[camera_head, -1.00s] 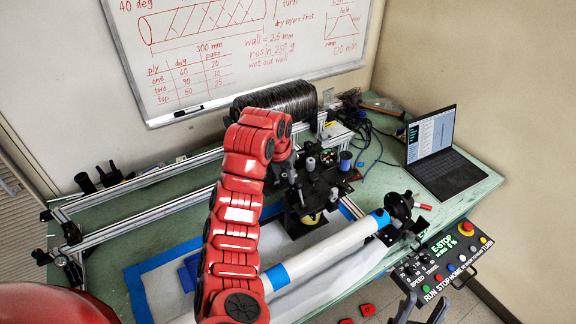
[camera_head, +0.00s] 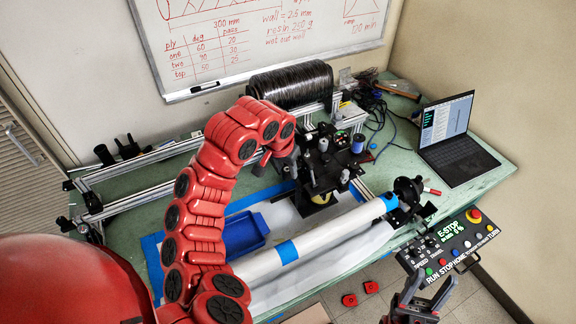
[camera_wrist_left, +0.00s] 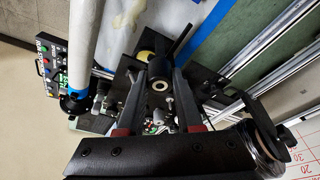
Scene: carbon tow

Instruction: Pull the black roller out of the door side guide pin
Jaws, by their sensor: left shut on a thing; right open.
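My left gripper (camera_head: 272,152) is beside the winding head (camera_head: 325,165), at its left. In the left wrist view its two fingers (camera_wrist_left: 160,84) are closed on the black roller (camera_wrist_left: 159,69), whose pale-centred end faces the camera. The roller is hard to make out in the head view. The door side guide pin is hidden or too small to tell, so I cannot tell whether it is still inside the roller. My right gripper (camera_head: 410,294) is open and empty at the bottom right, below the control panel.
A white tube (camera_head: 325,234) with blue bands lies in front of the winding head. A blue tray (camera_head: 243,233) is on the table at left. A laptop (camera_head: 452,136) and E-stop panel (camera_head: 450,245) stand at right. Black tow spool (camera_head: 291,84) is behind.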

